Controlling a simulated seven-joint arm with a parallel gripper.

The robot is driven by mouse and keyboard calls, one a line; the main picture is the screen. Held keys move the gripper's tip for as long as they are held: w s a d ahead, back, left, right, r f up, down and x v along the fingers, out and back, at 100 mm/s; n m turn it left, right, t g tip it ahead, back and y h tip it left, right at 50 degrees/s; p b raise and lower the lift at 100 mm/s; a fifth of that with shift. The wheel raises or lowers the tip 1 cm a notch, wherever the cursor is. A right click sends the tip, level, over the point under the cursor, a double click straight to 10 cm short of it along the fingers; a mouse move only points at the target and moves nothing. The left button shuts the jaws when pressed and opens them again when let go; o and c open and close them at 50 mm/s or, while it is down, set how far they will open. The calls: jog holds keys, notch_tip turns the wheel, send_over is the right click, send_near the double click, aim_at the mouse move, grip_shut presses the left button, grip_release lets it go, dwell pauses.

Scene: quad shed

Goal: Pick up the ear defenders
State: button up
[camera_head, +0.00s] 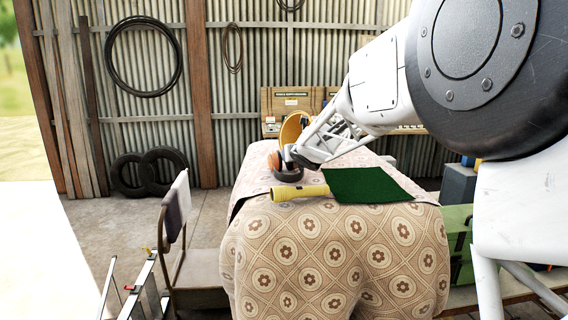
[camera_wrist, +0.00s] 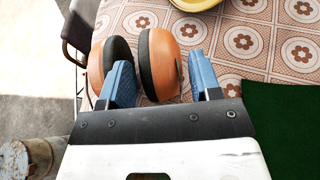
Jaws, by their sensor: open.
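The ear defenders (camera_head: 287,174) lie on the cloth-covered table, with orange and black ear cups. In the wrist view, the ear defenders (camera_wrist: 158,68) show two cups side by side, just ahead of my gripper. My gripper (camera_wrist: 159,58) is open, and its blue fingers appear on either side of the right cup. The left finger overlaps the gap between the cups. I cannot tell whether either finger touches. In the head view, my gripper (camera_head: 291,156) is low over the ear defenders and partly hides them. The headband cannot be made out.
A yellow torch (camera_head: 300,191) lies at the near side of the ear defenders. A dark green mat (camera_head: 365,185) lies to the right. A yellow rounded object (camera_wrist: 195,4) is beyond the cups. A chair (camera_head: 178,215) stands left of the table.

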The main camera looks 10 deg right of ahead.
jog(key=shift+c, duration=0.5)
jog(key=c, duration=0.7)
jog(key=shift+o, duration=0.2)
jog(key=shift+r, duration=0.1)
jog(key=shift+r, duration=1.65)
jog(key=shift+s, duration=0.15)
jog(key=s+r, duration=0.1)
jog(key=s, duration=1.4)
jog(key=shift+s+d+r, duration=0.25)
jog(key=shift+s+d, duration=0.1)
jog(key=shift+d, duration=0.05)
